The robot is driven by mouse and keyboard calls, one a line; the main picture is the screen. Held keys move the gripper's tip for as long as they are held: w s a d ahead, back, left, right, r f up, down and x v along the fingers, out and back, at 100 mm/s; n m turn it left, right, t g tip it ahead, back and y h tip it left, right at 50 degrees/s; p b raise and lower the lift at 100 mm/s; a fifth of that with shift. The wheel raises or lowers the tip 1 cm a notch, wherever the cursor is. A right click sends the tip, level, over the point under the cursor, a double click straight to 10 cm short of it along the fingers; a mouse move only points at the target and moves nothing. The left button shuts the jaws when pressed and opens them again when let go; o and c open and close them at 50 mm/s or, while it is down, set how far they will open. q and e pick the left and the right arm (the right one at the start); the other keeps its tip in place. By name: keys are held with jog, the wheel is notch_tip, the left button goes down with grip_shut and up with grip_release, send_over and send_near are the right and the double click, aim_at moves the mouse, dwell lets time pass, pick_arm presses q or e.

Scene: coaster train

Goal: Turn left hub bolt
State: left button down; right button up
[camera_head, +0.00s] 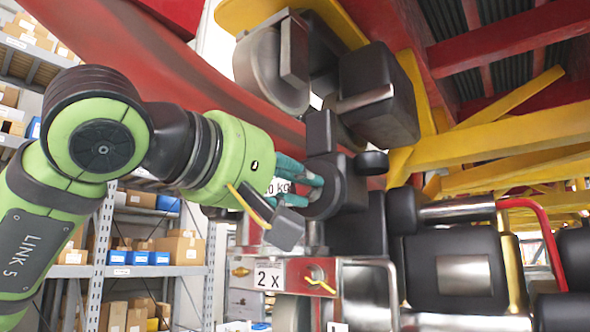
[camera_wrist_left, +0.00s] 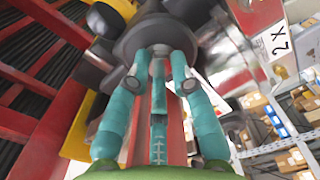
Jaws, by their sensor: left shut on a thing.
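My left gripper (camera_head: 314,186) reaches from the left to the dark round wheel hub (camera_head: 338,190) of the coaster train. Its teal fingers touch or nearly touch the hub's face. In the left wrist view the fingertips (camera_wrist_left: 159,58) close in on the middle of the hub (camera_wrist_left: 155,28). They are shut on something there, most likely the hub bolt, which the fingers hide. My right gripper is in neither view.
A panel marked "2 X" (camera_head: 269,278) is below. Yellow and red beams (camera_head: 500,135) run at right. Shelves with boxes (camera_head: 155,245) stand behind.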

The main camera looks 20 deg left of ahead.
pick_arm(q)
jog(key=m, duration=0.1)
jog(key=m+p, duration=0.1)
jog(key=m, duration=0.1)
jog(key=m+p, duration=0.1)
jog(key=shift+a+r+m, duration=0.15)
jog(key=shift+r+m, duration=0.1)
jog(key=shift+m, duration=0.05)
jog(key=shift+r+m+p, duration=0.2)
jog(key=shift+m+p, duration=0.65)
jog(key=shift+m, duration=1.05)
jog(key=shift+s+r, duration=0.1)
jog(key=c, duration=1.1)
grip_release()
jog(key=shift+f, duration=0.25)
jog(key=v, duration=1.1)
jog(key=shift+s+a, duration=0.15)
jog(key=shift+s, duration=0.2)
